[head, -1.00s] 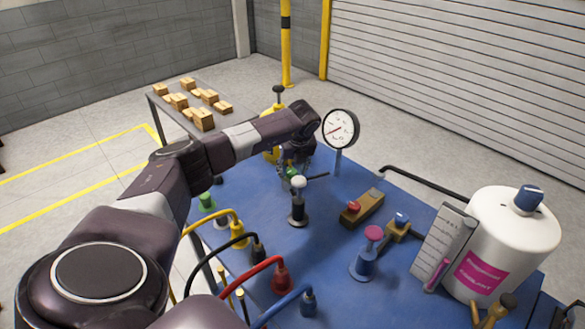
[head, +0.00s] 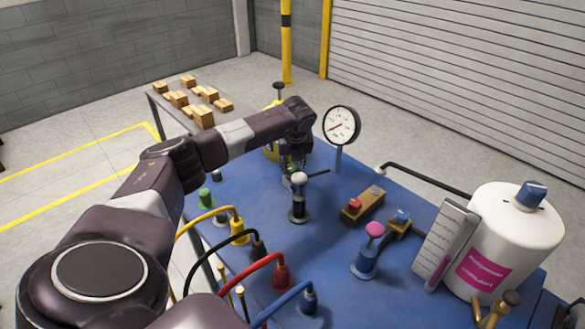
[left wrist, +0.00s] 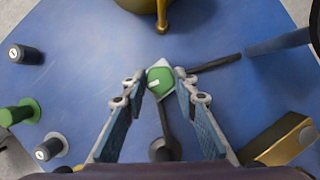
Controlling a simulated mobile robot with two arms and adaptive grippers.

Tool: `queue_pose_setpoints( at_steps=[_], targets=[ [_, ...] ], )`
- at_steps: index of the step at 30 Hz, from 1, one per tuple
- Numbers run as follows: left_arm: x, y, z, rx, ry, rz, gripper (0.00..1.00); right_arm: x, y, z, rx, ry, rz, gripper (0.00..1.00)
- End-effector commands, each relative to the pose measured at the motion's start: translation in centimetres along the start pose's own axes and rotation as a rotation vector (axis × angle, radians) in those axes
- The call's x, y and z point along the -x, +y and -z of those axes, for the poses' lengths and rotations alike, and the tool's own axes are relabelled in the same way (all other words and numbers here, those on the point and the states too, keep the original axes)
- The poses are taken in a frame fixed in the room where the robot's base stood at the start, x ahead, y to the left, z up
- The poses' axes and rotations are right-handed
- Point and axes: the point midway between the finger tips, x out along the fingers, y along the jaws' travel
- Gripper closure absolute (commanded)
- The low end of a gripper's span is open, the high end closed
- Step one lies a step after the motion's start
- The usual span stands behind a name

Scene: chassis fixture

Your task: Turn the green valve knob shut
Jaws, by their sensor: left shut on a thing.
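The green valve knob (left wrist: 160,82) is seen from above in the left wrist view, with a pale mark on its top. My left gripper (left wrist: 159,86) has one finger on each side of the knob and is shut on it. In the head view my left gripper (head: 292,163) points down at the far part of the blue table and mostly hides the knob. A dark bar (left wrist: 215,63) sticks out to the right beside the knob. My right gripper is in neither view.
A black post with a white ball (head: 299,180) stands just in front of my left gripper. A round gauge (head: 341,125) stands behind it to the right. Coloured cables, a wooden switch block (head: 362,206) and a white tank (head: 500,245) occupy the nearer blue table (head: 330,240).

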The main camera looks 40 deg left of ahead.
Motion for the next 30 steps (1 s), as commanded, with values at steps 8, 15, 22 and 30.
queue_pose_setpoints(
  at_steps=[8,15,22,30],
  targets=[
    [-0.3,0.2,-0.1,-0.213,-0.004,0.092,0.97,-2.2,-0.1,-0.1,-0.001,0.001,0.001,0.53],
    [-0.3,0.3,-0.1,-0.422,-0.005,0.179,0.97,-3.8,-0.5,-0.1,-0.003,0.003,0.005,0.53],
    [-0.2,0.5,-0.3,-0.622,-0.004,0.262,0.97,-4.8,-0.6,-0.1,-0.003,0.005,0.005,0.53],
    [-0.1,0.5,-0.5,-0.856,-0.005,0.360,0.97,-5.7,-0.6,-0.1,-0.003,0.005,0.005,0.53]
  ],
)
